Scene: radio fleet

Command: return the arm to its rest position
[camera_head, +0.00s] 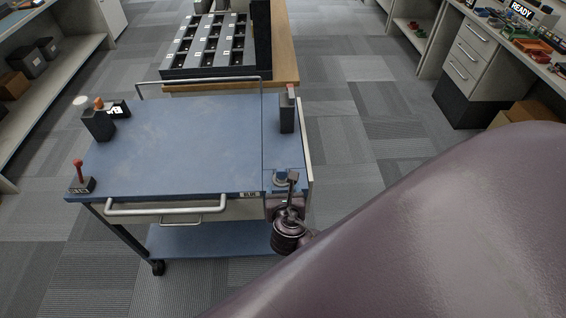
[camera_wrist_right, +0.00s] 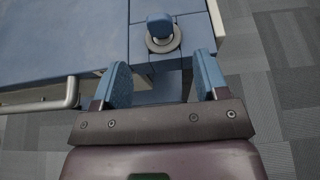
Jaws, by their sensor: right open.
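My right arm comes in large from the lower right of the head view. Its gripper (camera_head: 290,185) is at the near right corner of the blue-topped cart (camera_head: 190,145). In the right wrist view the gripper (camera_wrist_right: 162,78) is open, with its two blue fingers apart and nothing between their tips. A blue knob on a round grey base (camera_wrist_right: 161,32) stands just beyond the fingertips, on the cart's corner. In the head view the gripper partly hides that knob's spot. My left gripper is not in view.
A dark upright holder (camera_head: 287,112) stands on the cart's right side. Another (camera_head: 99,124) and a red-topped lever (camera_head: 79,177) are at its left edge. A cart handle (camera_head: 165,208) runs along the front. A black slotted rack (camera_head: 211,45) stands behind. The cart's middle is clear.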

